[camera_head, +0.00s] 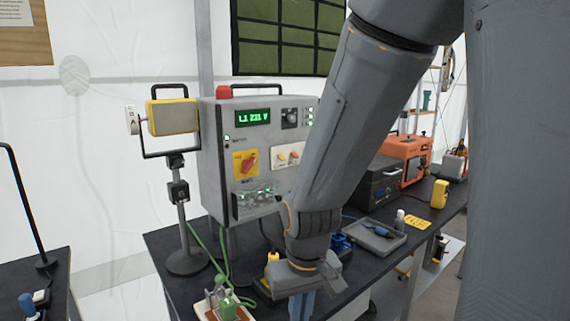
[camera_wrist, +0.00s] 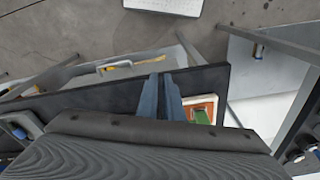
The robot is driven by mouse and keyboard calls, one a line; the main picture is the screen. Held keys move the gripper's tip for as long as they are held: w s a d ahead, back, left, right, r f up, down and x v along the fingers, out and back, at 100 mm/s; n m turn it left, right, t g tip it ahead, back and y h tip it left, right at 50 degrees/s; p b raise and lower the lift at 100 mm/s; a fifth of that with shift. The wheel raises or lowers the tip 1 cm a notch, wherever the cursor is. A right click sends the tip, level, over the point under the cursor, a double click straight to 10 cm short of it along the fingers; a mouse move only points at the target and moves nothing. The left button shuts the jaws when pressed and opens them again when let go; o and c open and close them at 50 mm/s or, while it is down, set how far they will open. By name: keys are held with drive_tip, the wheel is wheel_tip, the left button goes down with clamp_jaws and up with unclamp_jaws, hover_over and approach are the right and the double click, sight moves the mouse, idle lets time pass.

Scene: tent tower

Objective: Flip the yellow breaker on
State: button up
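A grey control box (camera_head: 209,150) stands on the dark bench, with a green display reading L1 231 V. Its front carries a yellow plate (camera_head: 238,171) with a red rotary switch (camera_head: 250,161). To the right is a white panel (camera_head: 297,149) with small yellow-orange switch levers (camera_head: 282,158). Lever positions are too small to tell. My gripper (camera_head: 301,306) points down in front of the bench, below and apart from the box. In the wrist view its two blue-grey fingers (camera_wrist: 161,95) lie close together with nothing seen between them. The box is not seen there.
A yellow work lamp (camera_head: 172,117) on a stand is left of the box. A board with a green part (camera_head: 227,308) lies near my gripper. A grey tray (camera_head: 375,236), a dark unit (camera_head: 372,184) and an orange machine (camera_head: 405,155) are to the right. My arm crosses before the box's right side.

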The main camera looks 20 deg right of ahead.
drive_tip(key=shift+w+a+f+m+y+b, duration=0.1)
drive_tip(key=shift+f+m+y+b, duration=0.15)
drive_tip(key=shift+m, duration=0.35)
drive_tip(key=shift+w+a+f+m+y+b, duration=0.15)
drive_tip(key=shift+f+m+b, duration=0.1)
drive_tip(key=shift+m, duration=0.35)
clamp_jaws()
drive_tip(key=w+a+r+m+t+y+b, duration=0.3)
drive_tip(key=w+m+y+b, duration=0.35)
drive_tip(key=w+m, duration=0.6)
drive_tip(key=m+t+h+b, duration=0.1)
drive_tip(key=m+t+b, duration=0.4)
drive_tip(key=m+t, duration=1.05)
approach(282, 158)
drive_tip(key=s+d+f+m+g, duration=0.1)
drive_tip(key=s+d+m+g, duration=0.1)
drive_tip(key=shift+a+f+t, duration=0.1)
drive_tip(key=shift+a+t, duration=0.1)
drive_tip(key=shift+t, duration=0.05)
drive_tip(key=p+x, duration=0.2)
drive_tip(key=x, duration=0.8)
drive_tip(key=shift+f, duration=0.1)
